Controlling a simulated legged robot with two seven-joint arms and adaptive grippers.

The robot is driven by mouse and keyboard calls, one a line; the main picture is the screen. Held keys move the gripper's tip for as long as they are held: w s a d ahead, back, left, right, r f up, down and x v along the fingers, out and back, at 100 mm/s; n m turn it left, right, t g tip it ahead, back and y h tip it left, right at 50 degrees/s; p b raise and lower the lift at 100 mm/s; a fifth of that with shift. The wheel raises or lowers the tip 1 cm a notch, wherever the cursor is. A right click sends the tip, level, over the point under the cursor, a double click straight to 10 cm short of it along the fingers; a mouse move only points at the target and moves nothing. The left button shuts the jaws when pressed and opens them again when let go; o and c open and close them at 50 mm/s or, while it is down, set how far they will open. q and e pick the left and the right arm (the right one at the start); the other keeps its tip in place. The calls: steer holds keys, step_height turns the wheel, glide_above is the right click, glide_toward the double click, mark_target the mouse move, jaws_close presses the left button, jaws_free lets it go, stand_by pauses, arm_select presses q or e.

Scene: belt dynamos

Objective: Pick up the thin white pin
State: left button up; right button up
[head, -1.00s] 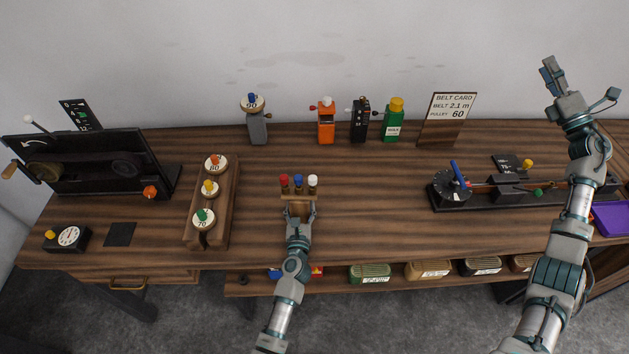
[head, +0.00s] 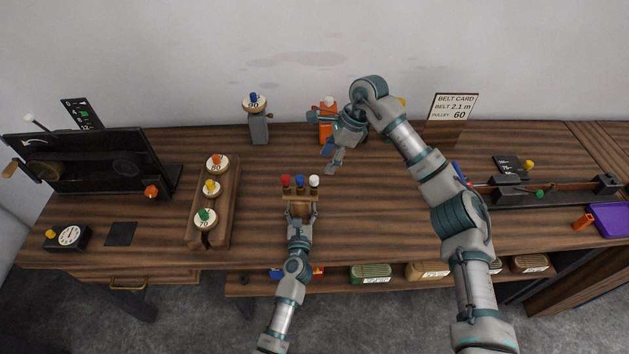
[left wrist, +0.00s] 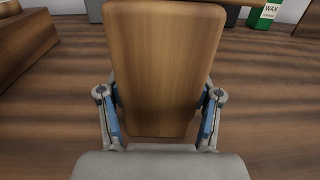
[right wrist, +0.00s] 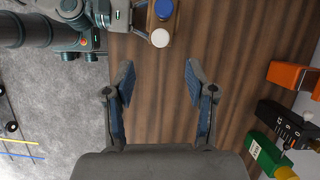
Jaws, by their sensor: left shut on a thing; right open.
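The thin white pin (head: 314,183) stands upright at the right end of a small wooden block (head: 299,196), beside a blue pin (head: 299,184) and a red pin (head: 285,184). My left gripper (head: 300,213) is shut on the wooden block, which fills the left wrist view (left wrist: 165,70). My right gripper (head: 331,161) is open and empty, above and behind the pins, a little right of the white one. In the right wrist view the white pin's round top (right wrist: 160,38) shows beyond the open fingers (right wrist: 160,88), with the blue top beside it.
An orange bottle-like device (head: 326,128) stands behind my right gripper. My right arm hides the black and green ones in the head view; the right wrist view shows the black one (right wrist: 285,122) and the green one (right wrist: 268,152). A rack of labelled pulleys (head: 229,205) stands left.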

mark_target(315, 178)
steer(key=x, duration=0.3)
steer(key=shift+a+f, duration=0.15)
steer(key=shift+f, duration=0.2)
steer(key=x, duration=0.5)
steer(key=shift+w+a+f, duration=0.1)
steer(key=shift+a+f, duration=0.05)
steer(key=shift+a, duration=0.2)
jaws_close()
